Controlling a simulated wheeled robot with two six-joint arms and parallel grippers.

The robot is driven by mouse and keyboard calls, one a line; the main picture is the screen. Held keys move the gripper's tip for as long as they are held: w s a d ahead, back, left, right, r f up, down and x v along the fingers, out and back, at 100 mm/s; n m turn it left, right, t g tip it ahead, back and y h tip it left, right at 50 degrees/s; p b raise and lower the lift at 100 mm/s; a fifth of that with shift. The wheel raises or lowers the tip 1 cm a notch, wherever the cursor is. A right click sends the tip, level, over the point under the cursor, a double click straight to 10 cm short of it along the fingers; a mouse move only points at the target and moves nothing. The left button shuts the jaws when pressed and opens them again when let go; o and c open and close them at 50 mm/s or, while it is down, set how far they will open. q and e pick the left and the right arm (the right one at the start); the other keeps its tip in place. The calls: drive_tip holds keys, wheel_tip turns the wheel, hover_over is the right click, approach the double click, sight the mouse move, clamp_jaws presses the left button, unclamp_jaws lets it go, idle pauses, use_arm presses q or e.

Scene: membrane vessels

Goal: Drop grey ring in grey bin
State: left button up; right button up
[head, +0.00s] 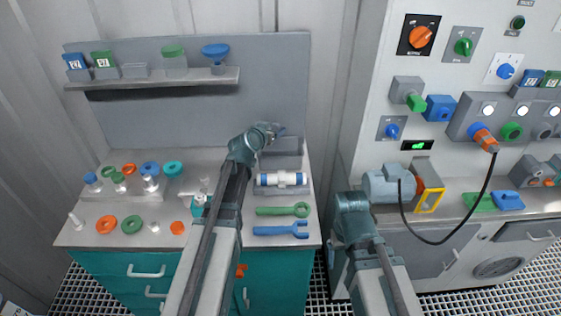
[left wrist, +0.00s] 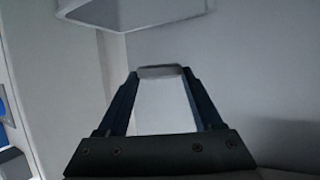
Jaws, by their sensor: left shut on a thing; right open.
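My left gripper (head: 277,130) is at the back of the bench, beside and a little above the grey bin (head: 288,147). In the left wrist view its fingers (left wrist: 161,72) are shut on a grey ring (left wrist: 160,70), seen edge-on at the fingertips. In the head view the ring cannot be made out. A pale box-like thing at the top of the left wrist view (left wrist: 130,14) looks like the bin, apart from the ring. My right gripper (head: 352,203) is open in front of the right cabinet; its fingers are hard to see.
A white cylindrical vessel (head: 281,180) with blue ends lies in front of the bin. A green wrench (head: 283,211) and a blue wrench (head: 281,230) lie nearer the front. Coloured rings and caps stand at the left. A shelf (head: 150,80) juts from the back panel.

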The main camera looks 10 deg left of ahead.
use_arm(q)
drive_tip(key=shift+f+b, duration=0.4)
drive_tip(key=shift+f, duration=0.35)
use_arm(e)
drive_tip(key=shift+f, duration=0.75)
use_arm(q)
drive_tip(key=o, duration=1.3)
drive_tip(key=shift+o, duration=0.2)
drive_tip(key=shift+r, duration=0.1)
use_arm(e)
drive_tip(key=shift+r, duration=0.1)
